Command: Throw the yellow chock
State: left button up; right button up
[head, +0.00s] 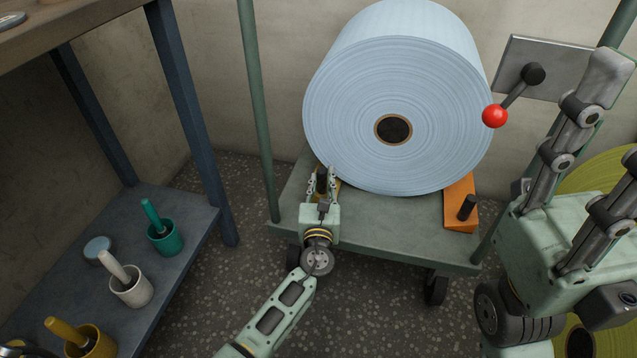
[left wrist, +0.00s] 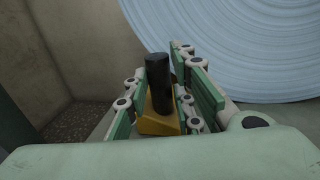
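The yellow chock (left wrist: 156,123) is a wedge with an upright black handle (left wrist: 158,80), seen in the left wrist view by the blue roll. In the head view only a sliver of it shows behind my left gripper (head: 321,180). The left gripper's fingers stand on either side of the black handle, with a gap visible, so it looks open around it. The big pale blue roll (head: 360,90) rests on the green cart (head: 370,228), with an orange chock (head: 459,203) at its right. My right gripper (head: 619,120) is raised at the right, fingers apart and empty.
A lever with a red knob (head: 495,116) sticks out from a wall plate. Yellow-green rolls (head: 602,172) are at the right, behind my right arm. A dark blue shelf (head: 185,262) at left carries a green cup (head: 165,238), a white cup (head: 132,289) and a yellow cup (head: 92,343).

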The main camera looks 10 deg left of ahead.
pick_arm(q)
jog(key=shift+o, duration=0.5)
jog(key=shift+d, duration=0.3)
jog(key=s+d, duration=0.1)
jog(key=s, duration=1.1)
jog(key=shift+d, duration=0.4)
